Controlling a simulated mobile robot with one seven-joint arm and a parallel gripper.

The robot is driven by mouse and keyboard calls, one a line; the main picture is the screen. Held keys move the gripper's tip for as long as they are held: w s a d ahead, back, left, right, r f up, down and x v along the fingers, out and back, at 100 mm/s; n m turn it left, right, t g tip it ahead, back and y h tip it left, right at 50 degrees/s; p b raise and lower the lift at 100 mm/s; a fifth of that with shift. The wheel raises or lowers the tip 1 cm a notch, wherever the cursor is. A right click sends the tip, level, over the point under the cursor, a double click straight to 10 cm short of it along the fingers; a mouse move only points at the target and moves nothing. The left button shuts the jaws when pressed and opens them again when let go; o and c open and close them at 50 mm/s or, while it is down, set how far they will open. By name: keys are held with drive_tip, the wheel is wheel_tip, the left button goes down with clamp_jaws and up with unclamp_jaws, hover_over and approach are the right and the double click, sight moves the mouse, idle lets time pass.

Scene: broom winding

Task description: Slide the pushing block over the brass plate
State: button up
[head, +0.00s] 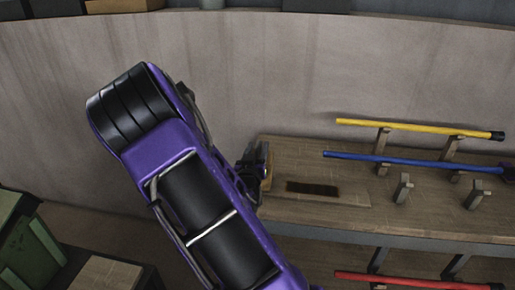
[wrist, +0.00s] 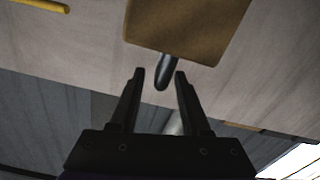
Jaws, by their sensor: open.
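The pushing block (wrist: 188,25) is a tan, square-edged piece at the top of the wrist view, with a dark rounded handle (wrist: 165,72) pointing toward my gripper (wrist: 158,74). My gripper is open, and the handle's tip lies between its fingertips without visible contact. In the head view my gripper (head: 262,158) is mostly hidden behind my purple arm, at the left end of the workbench; a tan bit of the block (head: 267,184) shows beside it. A dark brown rectangle (head: 312,188) lies flat on the bench to the right; I cannot tell whether it is the brass plate.
The workbench (head: 420,222) carries upright wooden supports with a yellow rod (head: 410,128) and a blue rod (head: 410,162). A red rod (head: 410,281) is lower down. A green box (head: 20,235) stands at far left. A pale wall is behind.

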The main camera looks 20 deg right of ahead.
clamp_jaws()
idle(1.3)
